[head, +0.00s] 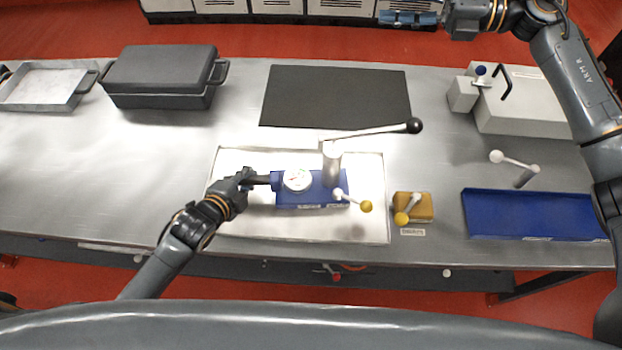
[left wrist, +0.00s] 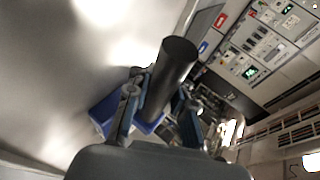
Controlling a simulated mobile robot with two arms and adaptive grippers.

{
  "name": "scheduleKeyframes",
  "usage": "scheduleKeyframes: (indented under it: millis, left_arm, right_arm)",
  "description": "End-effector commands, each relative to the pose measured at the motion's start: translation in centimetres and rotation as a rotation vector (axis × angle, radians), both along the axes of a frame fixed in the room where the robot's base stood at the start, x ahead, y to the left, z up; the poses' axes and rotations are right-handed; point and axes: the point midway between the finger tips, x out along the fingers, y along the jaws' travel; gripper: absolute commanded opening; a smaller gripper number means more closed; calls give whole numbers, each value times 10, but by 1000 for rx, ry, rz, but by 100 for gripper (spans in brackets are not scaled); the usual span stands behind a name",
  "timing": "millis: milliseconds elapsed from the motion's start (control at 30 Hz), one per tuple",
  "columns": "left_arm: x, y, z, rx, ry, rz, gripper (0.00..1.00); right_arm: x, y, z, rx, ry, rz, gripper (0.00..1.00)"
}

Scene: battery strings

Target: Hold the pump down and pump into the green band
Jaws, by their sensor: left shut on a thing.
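The blue pump (head: 290,196) lies on a pale tray (head: 240,226) at the middle of the table. A round white gauge (head: 297,180) sits on its body; its needle and any green band are too small to read. A long lever (head: 370,132) with a black knob leans right from the pump's post. My left gripper (head: 249,180) is shut on the dark handle (head: 262,180) at the pump's left end. In the left wrist view the handle (left wrist: 172,72) stands between the fingers. My right gripper (head: 410,18) is at the top, far from the pump; its opening is unclear.
A yellow block (head: 424,207) and a blue tray (head: 490,228) are to the right. A black mat (head: 335,92) is behind. A dark lidded box (head: 160,75) stands at back left.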

Motion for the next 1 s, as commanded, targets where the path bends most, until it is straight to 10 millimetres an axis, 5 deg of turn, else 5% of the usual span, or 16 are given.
scheduleKeyframes:
  millis: [100, 200, 500, 700, 1000]
  left_arm:
    - [-1, 2, -2, 5, 3, 1, 0]
    - [0, 2, -1, 5, 3, 1, 0]
    - [0, 2, -1, 5, 1, 2, 0]
    - [0, 2, -1, 4, 0, 1, 0]
    - [0, 1, 0, 5, -1, 1, 0]
  right_arm:
    - [-37, 29, -23, -306, -225, 210, 53]
    - [-61, 30, -50, -561, -393, 390, 53]
    - [-86, -38, -96, -1180, -682, 858, 53]
    - [-87, -70, -99, -1348, -719, 996, 53]
    - [-88, -74, -124, -1367, -718, 1016, 53]
